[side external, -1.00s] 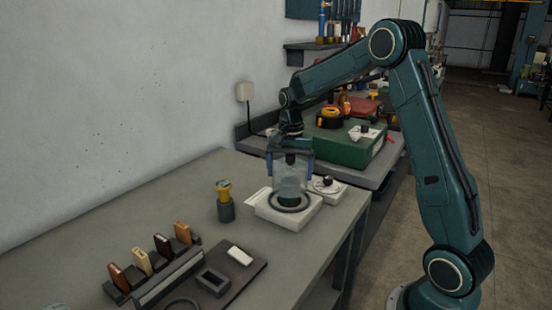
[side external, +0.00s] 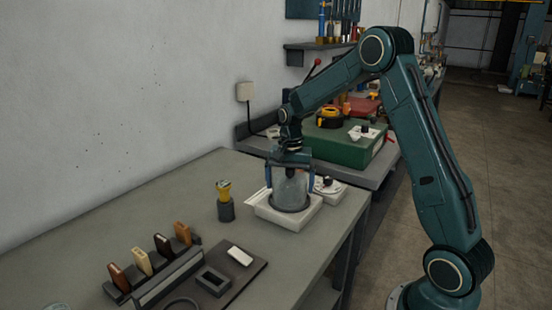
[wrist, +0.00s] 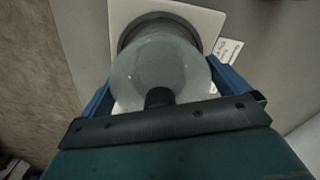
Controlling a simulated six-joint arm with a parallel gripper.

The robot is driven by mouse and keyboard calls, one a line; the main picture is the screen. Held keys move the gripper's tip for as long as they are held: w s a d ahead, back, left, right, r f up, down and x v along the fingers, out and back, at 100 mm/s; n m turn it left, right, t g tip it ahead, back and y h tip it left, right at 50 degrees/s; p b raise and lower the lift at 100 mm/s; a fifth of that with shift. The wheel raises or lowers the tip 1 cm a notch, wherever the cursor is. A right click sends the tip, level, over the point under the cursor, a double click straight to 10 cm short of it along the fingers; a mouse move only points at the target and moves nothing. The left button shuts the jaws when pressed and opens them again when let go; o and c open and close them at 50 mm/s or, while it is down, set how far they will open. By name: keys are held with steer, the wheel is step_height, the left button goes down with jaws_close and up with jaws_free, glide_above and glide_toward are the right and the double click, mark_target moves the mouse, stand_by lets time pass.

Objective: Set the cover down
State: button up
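The cover, a clear glass dome (side external: 290,188) with a dark knob on top, stands upright over the dark ring (side external: 274,203) of a white square base (side external: 287,217) on the bench. Its rim looks level with the ring; I cannot see any gap. The cover also shows in the wrist view (wrist: 158,72), with its knob toward me and the ring beyond it. My gripper (side external: 290,184) points down over the cover, its blue fingers on both sides and close against the glass. It looks shut on the cover.
A small white device with a dark knob (side external: 328,187) stands just behind the base. A dark holder with a yellow-topped item (side external: 226,205) is to the left. A rack of several coloured blocks (side external: 150,262) and a dark tray (side external: 235,283) lie nearer. A green case (side external: 350,148) is behind.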

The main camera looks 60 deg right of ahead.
step_height(320, 180, up, 12)
steer(key=shift+r, duration=0.15)
stand_by(0.7)
stand_by(0.5)
steer(key=shift+s+a+r+n, duration=0.3)
steer(key=shift+a+r, duration=0.1)
steer(key=shift+a, duration=0.05)
steer(key=s+a+r+n+t, duration=0.3)
steer(key=s+a+r+n, duration=0.3)
steer(key=s+a, duration=0.5)
steer(key=s+a+f+n+t, duration=0.1)
steer(key=s+a+n, duration=0.2)
steer(key=s, duration=0.3)
steer(key=s+a+f+n+t, duration=0.1)
steer(key=s+a+f+n, duration=0.1)
steer(key=s, duration=0.5)
steer(key=shift+s+a+f+n+t, duration=0.15)
steer(key=shift+s+a+n+t, duration=0.15)
steer(key=shift+a+n, duration=0.5)
